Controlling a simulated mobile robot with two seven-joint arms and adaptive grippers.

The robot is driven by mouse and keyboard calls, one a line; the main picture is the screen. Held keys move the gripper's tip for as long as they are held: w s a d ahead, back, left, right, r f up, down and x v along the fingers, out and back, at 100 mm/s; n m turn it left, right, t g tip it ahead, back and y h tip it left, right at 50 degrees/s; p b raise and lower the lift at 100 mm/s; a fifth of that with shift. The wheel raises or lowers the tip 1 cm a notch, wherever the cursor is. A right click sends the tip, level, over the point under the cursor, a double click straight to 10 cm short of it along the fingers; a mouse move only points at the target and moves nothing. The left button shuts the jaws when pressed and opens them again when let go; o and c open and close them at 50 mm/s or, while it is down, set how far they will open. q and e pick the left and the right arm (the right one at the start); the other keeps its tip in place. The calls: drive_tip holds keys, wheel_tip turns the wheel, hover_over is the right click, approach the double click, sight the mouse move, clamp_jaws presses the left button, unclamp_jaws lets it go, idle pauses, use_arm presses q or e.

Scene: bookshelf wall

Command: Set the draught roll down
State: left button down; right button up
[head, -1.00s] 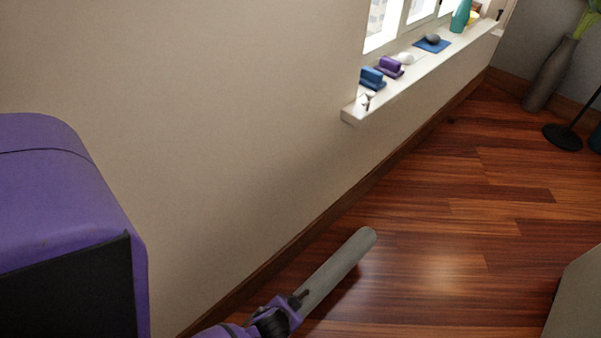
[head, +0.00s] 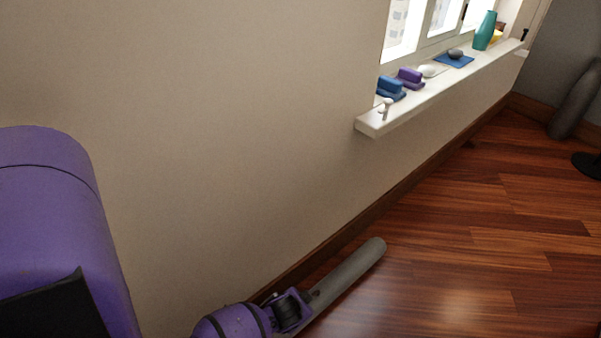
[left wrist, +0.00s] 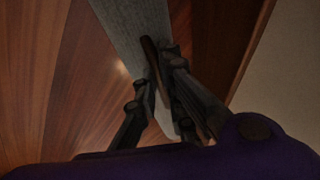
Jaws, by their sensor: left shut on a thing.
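The draught roll (head: 348,270) is a long grey cylinder low near the foot of the wall in the head view, over the wooden floor. My left gripper (head: 306,298) is shut on its near end. In the left wrist view the grey roll (left wrist: 135,30) runs up and away between the fingers of my left gripper (left wrist: 158,85). I cannot tell whether the roll touches the floor. My right gripper is not in view.
The wooden floor (head: 450,270) is clear in front.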

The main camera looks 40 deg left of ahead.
use_arm(q)
wheel_tip(320, 180, down, 3)
drive_tip(key=shift+s+r+b, duration=0.1)
drive_tip(key=shift+b, duration=0.4)
drive_tip(key=shift+r, duration=0.15)
drive_tip(key=c, duration=2.3)
unclamp_jaws()
drive_tip(key=shift+f, duration=0.25)
drive_tip(key=o, duration=0.4)
drive_tip(key=shift+o, duration=0.2)
